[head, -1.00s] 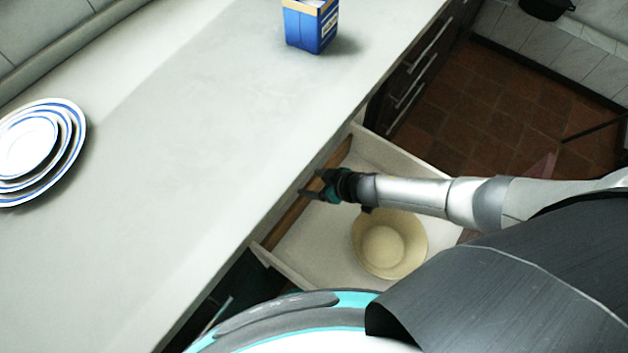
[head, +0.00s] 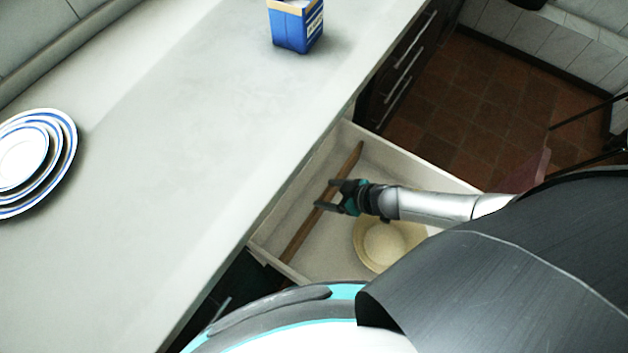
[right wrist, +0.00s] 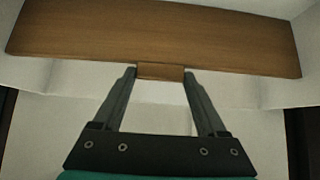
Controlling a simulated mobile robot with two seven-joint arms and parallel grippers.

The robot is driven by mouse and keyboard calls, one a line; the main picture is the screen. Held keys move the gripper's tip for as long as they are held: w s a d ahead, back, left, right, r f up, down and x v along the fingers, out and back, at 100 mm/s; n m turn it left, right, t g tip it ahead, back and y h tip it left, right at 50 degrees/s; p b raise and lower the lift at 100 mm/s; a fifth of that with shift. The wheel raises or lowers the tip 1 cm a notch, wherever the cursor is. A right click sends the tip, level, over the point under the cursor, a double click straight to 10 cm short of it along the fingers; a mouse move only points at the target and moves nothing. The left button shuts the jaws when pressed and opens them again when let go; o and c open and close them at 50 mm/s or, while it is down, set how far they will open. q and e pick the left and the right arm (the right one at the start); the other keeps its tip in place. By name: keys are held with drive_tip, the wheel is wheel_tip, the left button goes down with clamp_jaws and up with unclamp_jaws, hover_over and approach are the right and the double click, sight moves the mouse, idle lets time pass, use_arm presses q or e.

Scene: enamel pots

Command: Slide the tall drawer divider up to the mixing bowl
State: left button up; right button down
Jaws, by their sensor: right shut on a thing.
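The tall drawer divider (head: 302,236) is a brown wooden board standing across the open pale drawer (head: 330,250). It also shows in the right wrist view (right wrist: 155,38), with a small tab at its near edge. My right gripper (head: 324,195) is shut on that tab; in the right wrist view its fingertips (right wrist: 160,73) are on either side of it. The cream mixing bowl (head: 385,243) sits in the drawer to the right of the divider, partly hidden by my arm and body. A gap of bare drawer floor lies between divider and bowl. My left gripper is not in view.
The grey counter (head: 190,170) overhangs the drawer's left side, with free floor between it and the divider. On the counter are a stack of blue-rimmed plates (head: 25,165) and a blue carton (head: 296,30). Dark drawer fronts (head: 400,75) stand beyond the open drawer.

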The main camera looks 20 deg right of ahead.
drive_tip(key=shift+s+d+f, duration=0.1)
drive_tip(key=shift+s+d, duration=0.6)
drive_tip(key=shift+s, duration=0.3)
drive_tip(key=shift+s+d, duration=0.15)
drive_tip(key=shift+c, duration=1.8)
unclamp_jaws()
drive_tip(key=o, duration=0.4)
drive_tip(key=shift+c, duration=0.2)
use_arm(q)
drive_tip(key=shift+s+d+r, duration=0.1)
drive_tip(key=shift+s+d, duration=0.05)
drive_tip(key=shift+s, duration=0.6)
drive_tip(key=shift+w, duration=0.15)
